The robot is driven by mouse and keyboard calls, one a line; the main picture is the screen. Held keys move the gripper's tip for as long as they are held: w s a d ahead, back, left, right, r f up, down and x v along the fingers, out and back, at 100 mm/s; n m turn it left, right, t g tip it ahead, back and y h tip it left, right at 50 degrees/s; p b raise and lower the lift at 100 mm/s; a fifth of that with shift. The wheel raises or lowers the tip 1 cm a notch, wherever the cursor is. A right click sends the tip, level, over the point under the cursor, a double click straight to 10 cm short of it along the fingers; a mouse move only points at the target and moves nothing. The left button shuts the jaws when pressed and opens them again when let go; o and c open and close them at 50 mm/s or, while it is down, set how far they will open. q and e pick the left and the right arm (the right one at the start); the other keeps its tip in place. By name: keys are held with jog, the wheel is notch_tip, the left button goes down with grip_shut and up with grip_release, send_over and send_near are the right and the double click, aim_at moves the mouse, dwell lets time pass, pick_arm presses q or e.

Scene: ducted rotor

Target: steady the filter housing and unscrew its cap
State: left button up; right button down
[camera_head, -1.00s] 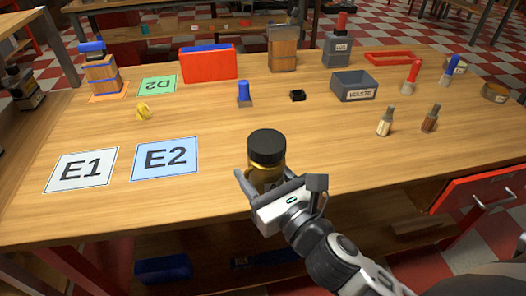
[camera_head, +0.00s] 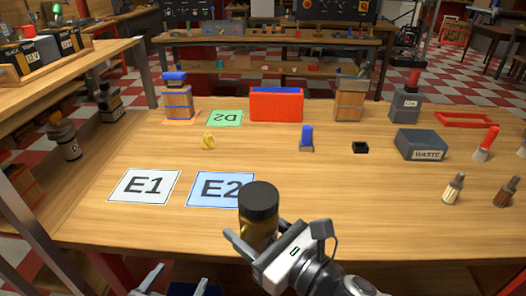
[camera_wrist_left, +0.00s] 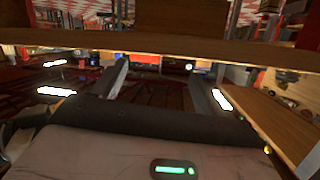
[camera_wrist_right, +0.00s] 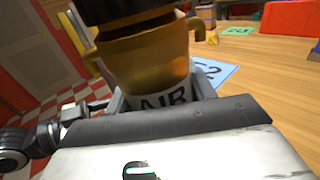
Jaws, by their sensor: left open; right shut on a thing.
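The filter housing (camera_head: 256,232) is a yellow-brown cylinder at the table's front, just right of and nearer than the E2 card. Its black cap (camera_head: 259,201) sits on top. In the right wrist view the housing (camera_wrist_right: 150,62) shows a label reading AIR and side lugs, with the cap (camera_wrist_right: 130,12) partly cut off. My right gripper (camera_head: 258,246) is shut around the housing's body, which looks upright. My left gripper (camera_head: 172,282) is open and empty at the bottom edge of the head view, in front of the table. In the left wrist view its fingers (camera_wrist_left: 157,80) are spread below the table's edge.
The E1 card (camera_head: 143,186) and E2 card (camera_head: 205,190) lie flat at left. A yellow part (camera_head: 208,141), blue-topped part (camera_head: 306,140) and WASTE bin (camera_head: 420,145) stand behind. The table edge (camera_head: 180,250) lies between my left gripper and the tabletop. Table centre is clear.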

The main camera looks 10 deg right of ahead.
pick_arm(q)
jog(key=w+d+r+m+h, duration=0.3)
jog(key=d+r+m+h, duration=0.1)
jog(key=r+m, duration=0.4)
jog(key=w+d+r+m+h, duration=0.3)
jog(key=d+r+m+h, duration=0.15)
jog(key=r, duration=0.45)
jog(key=w+d+r+m+h, duration=0.2)
jog(key=d+r+m+h, duration=0.25)
jog(key=r+m, duration=0.35)
jog(key=s+d+r+m+g+h, duration=0.6)
jog(key=r+m+g, duration=0.3)
jog(key=m+g, duration=0.3)
jog(key=s+d+r+m+g+y, duration=0.2)
jog(key=s+d+m+g+y, duration=0.45)
jog(key=m+g, duration=0.65)
jog(key=m+t+y, duration=1.1)
jog(key=m+y, duration=0.3)
jog(key=y, duration=0.4)
send_over(262, 194)
notch_tip(262, 194, down, 7)
jog(key=shift+s+d+r, duration=0.1)
jog(key=shift+s, duration=0.05)
jog(key=shift+f, duration=0.5)
notch_tip(262, 194, down, 7)
jog(key=shift+r, duration=0.1)
